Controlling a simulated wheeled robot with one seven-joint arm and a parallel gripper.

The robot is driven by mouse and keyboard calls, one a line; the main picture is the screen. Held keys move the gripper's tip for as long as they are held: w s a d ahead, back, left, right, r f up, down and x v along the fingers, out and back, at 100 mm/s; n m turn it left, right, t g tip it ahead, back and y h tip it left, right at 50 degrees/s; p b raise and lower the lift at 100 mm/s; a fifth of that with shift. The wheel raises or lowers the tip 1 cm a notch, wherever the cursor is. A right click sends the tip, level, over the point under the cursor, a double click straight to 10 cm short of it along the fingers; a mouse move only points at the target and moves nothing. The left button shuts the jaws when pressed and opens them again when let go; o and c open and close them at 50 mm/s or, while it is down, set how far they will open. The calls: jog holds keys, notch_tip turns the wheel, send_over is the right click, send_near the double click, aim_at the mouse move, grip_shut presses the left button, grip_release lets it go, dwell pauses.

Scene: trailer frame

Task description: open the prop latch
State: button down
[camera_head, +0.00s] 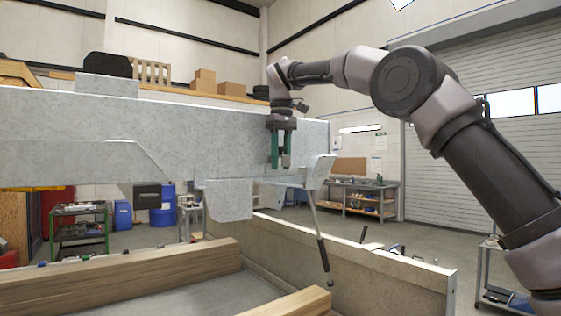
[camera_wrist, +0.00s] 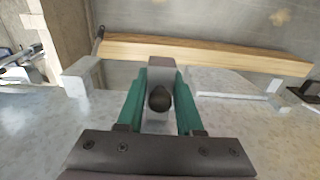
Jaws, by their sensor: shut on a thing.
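My gripper (camera_head: 281,150) points down at the right part of the grey metal trailer frame (camera_head: 90,125). Its green fingers also show in the wrist view (camera_wrist: 160,98). They are shut on a small dark round knob (camera_wrist: 159,98), which sits between them against the pale metal. I take this knob to be part of the prop latch. A thin prop rod (camera_head: 319,240) with a dark lower end hangs from a grey bracket (camera_head: 318,172), just right of and below my gripper.
Wooden beams (camera_head: 140,266) lie low at the front left. A long low wall (camera_head: 340,262) runs below the frame to the right. A workbench (camera_head: 360,197) and a roller door (camera_head: 440,180) stand behind. A small cart (camera_head: 497,285) is at the far right.

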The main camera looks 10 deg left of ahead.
dwell(0.3)
jog(key=c, duration=0.7)
grip_release()
